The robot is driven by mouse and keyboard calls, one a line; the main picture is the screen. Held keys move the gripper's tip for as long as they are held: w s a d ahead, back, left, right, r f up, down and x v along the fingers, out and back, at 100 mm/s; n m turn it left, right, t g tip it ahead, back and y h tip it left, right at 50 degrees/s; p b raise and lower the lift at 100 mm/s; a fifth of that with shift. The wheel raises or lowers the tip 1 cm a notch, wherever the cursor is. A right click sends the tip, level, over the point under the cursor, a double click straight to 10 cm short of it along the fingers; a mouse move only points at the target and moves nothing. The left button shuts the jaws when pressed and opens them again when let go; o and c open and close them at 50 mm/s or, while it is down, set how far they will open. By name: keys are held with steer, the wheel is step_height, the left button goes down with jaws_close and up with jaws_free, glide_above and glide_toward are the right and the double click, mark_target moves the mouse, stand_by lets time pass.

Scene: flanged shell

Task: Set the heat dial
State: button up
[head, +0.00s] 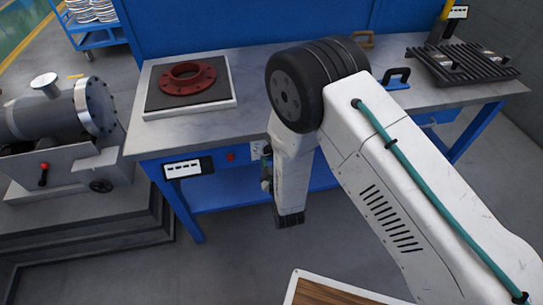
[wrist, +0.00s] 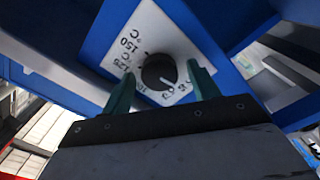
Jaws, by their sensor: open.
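The heat dial (wrist: 158,72) is a round black knob on a white scale plate (wrist: 150,32) fixed to a blue panel. The plate carries marks including 125 and 150 °C. A light pointer mark shows near the knob's right lower edge; its exact setting is hard to read. My gripper (wrist: 160,70) is open, its two green fingers either side of the knob in the wrist view. I cannot tell whether they touch it. In the head view my arm hides the dial, and only part of the white plate (head: 257,150) shows on the bench front.
A red flange (head: 188,77) lies on a dark-topped plate on the bench (head: 250,72). A display (head: 188,168) and red button (head: 230,156) are left of the dial. A flanged shell (head: 60,115) stands left, and a black grate (head: 462,64) lies right.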

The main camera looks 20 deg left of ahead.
steer(key=c, duration=1)
steer(key=shift+o, duration=0.2)
steer(key=shift+m, duration=0.3)
steer(key=m, duration=0.4)
steer(key=shift+m, duration=0.3)
steer(key=m, duration=1.4)
steer(key=shift+d+m, duration=0.1)
steer(key=shift+m, duration=0.2)
